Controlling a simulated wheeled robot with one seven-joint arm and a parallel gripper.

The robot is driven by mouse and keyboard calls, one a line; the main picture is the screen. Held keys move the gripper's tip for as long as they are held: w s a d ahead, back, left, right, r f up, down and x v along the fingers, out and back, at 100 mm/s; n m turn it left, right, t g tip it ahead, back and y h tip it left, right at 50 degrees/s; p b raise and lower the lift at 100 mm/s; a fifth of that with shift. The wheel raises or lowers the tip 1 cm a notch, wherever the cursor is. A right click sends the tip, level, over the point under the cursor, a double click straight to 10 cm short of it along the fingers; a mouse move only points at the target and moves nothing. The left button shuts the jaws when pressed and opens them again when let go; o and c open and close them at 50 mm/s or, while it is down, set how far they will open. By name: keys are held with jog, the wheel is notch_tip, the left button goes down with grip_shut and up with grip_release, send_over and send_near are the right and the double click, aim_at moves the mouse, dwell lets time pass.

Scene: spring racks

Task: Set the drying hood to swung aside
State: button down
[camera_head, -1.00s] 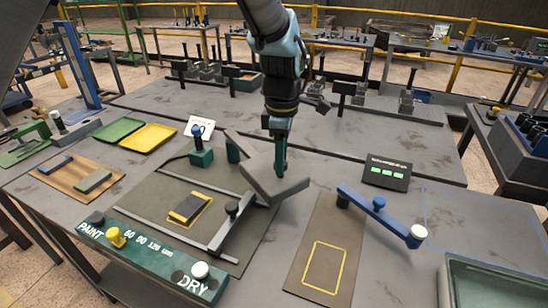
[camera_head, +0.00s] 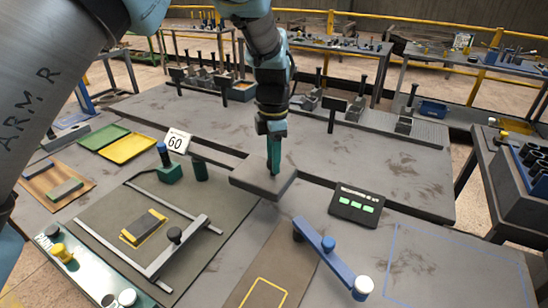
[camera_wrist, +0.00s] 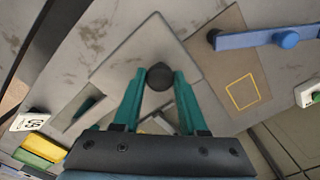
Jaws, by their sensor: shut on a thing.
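My gripper (camera_head: 273,168) stands on top of the hood. In the wrist view its green jaws (camera_wrist: 160,80) are shut on the hood's black knob (camera_wrist: 160,73), with the slab (camera_wrist: 130,60) spread beneath. Any link between post and hood is hard to make out.
A blue lever (camera_head: 325,244) and a black panel with green lights (camera_head: 357,204) lie right of the hood. A sign reading 60 (camera_head: 176,141) and a green-based knob (camera_head: 167,168) stand left. Bare table (camera_head: 420,245) lies at the right, within a blue outline.

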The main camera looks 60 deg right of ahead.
jog(key=shift+d, duration=0.2)
jog(key=shift+c, duration=2.2)
grip_release()
notch_tip(320, 180, up, 11)
jog(key=b, duration=0.3)
jog(key=shift+b, duration=0.3)
jog(key=shift+w+f, duration=0.1)
